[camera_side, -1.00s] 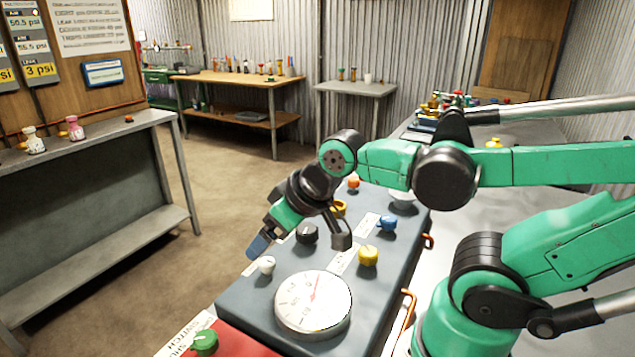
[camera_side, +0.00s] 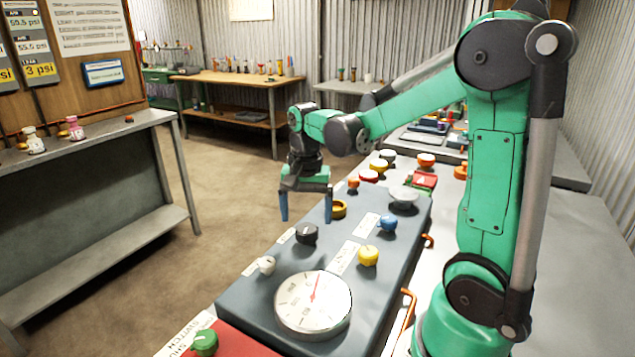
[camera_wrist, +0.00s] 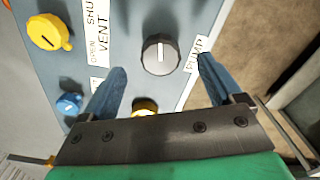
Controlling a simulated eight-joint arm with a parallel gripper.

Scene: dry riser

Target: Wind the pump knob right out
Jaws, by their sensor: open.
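The pump knob (camera_side: 307,234) is black with a pale line on its top and stands on the grey-blue panel box (camera_side: 262,310). In the wrist view the knob (camera_wrist: 160,54) sits beside the white PUMP label (camera_wrist: 197,55). My gripper (camera_side: 306,212) points down with its blue fingers wide apart and empty. In the side view the fingertips are just above and behind the knob. In the wrist view my gripper (camera_wrist: 162,68) has a finger at either side of it, not touching as far as I can see. How far the knob is wound out cannot be told.
A yellow knob (camera_side: 368,256) by the VENT label, a blue knob (camera_side: 388,224), a small white knob (camera_side: 266,265) and a brass ring (camera_side: 339,208) share the box. A round gauge (camera_side: 314,304) stands in front. Orange handles (camera_side: 409,305) line the right side. The floor left is clear.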

